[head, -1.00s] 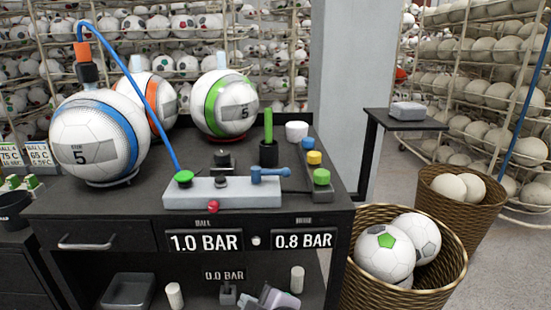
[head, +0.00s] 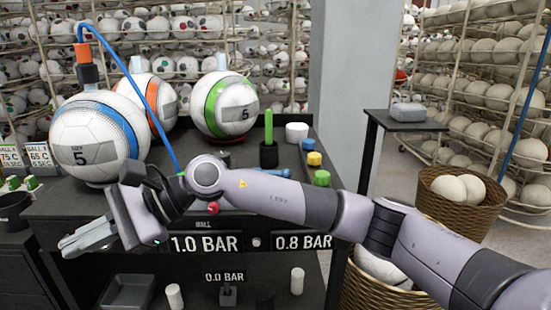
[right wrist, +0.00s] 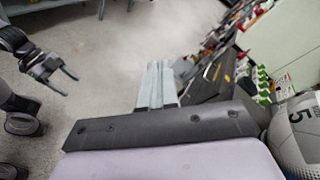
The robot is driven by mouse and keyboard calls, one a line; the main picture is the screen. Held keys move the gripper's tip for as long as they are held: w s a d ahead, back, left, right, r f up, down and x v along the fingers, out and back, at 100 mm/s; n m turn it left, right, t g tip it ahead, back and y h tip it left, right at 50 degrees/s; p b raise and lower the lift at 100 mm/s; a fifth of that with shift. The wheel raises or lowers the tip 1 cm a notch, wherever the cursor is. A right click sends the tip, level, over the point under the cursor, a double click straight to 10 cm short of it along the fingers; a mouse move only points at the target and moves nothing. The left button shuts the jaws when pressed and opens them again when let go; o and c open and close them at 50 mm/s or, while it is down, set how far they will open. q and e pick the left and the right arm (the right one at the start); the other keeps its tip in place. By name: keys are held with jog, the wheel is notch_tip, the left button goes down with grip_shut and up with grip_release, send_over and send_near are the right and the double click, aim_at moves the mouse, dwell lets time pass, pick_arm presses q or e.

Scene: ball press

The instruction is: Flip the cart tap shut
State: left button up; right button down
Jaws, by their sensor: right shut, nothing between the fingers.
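The blue tap lever (head: 283,172) on the cart's pale valve block is mostly hidden behind my right forearm in the head view; only a bit of blue shows, so its position cannot be told. My arm covers most of the block; a red knob (head: 212,208) shows at its front. My right gripper (head: 68,246) is shut and empty, pointing left in front of the drawer at the cart's left side, clear of the tap. Its fingers show in the right wrist view (right wrist: 159,70). My left gripper (right wrist: 69,83) is open and empty at the left of that view.
A blue-banded ball (head: 95,135), an orange one (head: 160,95) and a green one (head: 225,100) stand on the cart. Displays (head: 205,243) read 1.0 BAR and 0.8 BAR. A wicker basket (head: 365,290) stands right of the cart, partly behind my arm.

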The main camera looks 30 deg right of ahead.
jog(key=w+d+r+n+t+h, duration=0.15)
jog(key=w+d+h, duration=0.3)
jog(key=d, duration=0.45)
jog(key=w+d+n+h, duration=0.3)
jog(key=d+h, duration=0.3)
jog(key=d, duration=0.3)
jog(key=d+r+h, duration=0.3)
jog(key=d+r, duration=0.1)
jog(key=d, duration=0.5)
jog(key=s+d+r+h, duration=0.1)
jog(key=d+r+h, duration=0.2)
jog(key=d, duration=0.6)
jog(key=v, duration=0.2)
jog(key=shift+r, duration=0.35)
jog(key=shift+d+h, duration=0.1)
jog(key=shift+h, duration=0.15)
jog(key=x, duration=1)
jog(key=shift+f, duration=0.25)
jog(key=shift+s+a, duration=0.8)
jog(key=shift+s, duration=0.3)
jog(key=shift+s+a+f, duration=0.15)
jog(key=shift+s+a, duration=0.25)
jog(key=shift+s, duration=0.15)
